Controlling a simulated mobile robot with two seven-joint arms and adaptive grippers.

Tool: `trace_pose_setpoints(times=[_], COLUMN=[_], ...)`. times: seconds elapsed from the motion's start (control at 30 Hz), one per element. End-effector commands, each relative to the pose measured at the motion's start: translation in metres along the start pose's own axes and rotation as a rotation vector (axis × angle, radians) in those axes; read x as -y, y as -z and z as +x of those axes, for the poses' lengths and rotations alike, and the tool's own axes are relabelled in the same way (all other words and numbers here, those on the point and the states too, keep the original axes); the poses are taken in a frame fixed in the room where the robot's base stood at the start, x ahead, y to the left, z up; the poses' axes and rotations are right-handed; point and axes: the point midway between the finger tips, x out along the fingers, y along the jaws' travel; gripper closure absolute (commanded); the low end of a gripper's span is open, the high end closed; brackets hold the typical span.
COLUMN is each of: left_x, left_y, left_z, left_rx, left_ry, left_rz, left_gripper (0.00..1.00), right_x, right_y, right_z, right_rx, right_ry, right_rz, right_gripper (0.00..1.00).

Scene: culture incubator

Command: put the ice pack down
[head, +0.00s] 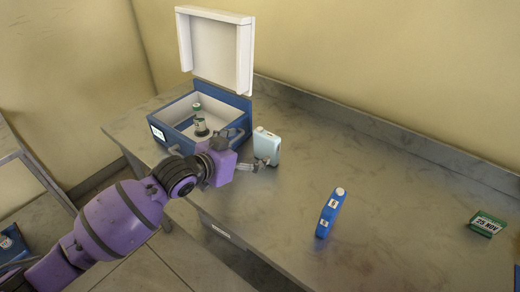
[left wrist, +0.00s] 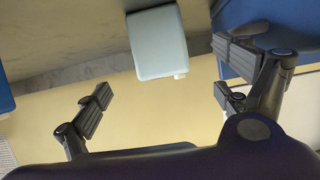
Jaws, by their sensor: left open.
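The ice pack (head: 267,146) is a pale blue flat block with a small cap, standing upright on the grey bench beside the blue cooler box. My left gripper (head: 250,150) is just to its left in the head view, with its fingers apart. In the left wrist view the ice pack (left wrist: 157,40) lies beyond the open fingers (left wrist: 162,88), and no finger appears to touch it. My right gripper is not in view.
The cooler box (head: 172,137) has its white lid (head: 215,50) raised, and a green-capped bottle (head: 200,125) stands inside. A blue labelled container (head: 330,212) and a green box (head: 488,224) are on the bench (head: 400,190). The bench between them is clear.

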Motion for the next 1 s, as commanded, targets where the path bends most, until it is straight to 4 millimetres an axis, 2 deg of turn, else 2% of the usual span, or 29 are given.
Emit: trace_pose_setpoints(times=[0.37, 0.6, 0.9, 1.0], left_x=[-0.001, -0.003, -0.002, -0.002], left_y=[0.003, 0.003, 0.003, 0.003], left_z=[0.038, 0.072, 0.078, 0.078], left_rx=[-0.006, -0.005, -0.005, -0.005], left_ry=[0.0, 0.0, 0.001, 0.001], left_rz=[-0.005, -0.004, -0.002, -0.002], left_gripper=[0.08, 0.08, 0.08, 0.2], right_x=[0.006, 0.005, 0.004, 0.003], right_y=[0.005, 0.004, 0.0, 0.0], right_z=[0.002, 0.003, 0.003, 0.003], right_rx=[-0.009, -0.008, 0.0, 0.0], right_ry=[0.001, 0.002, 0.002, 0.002], right_rz=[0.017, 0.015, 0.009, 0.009], right_gripper=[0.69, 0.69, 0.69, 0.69])
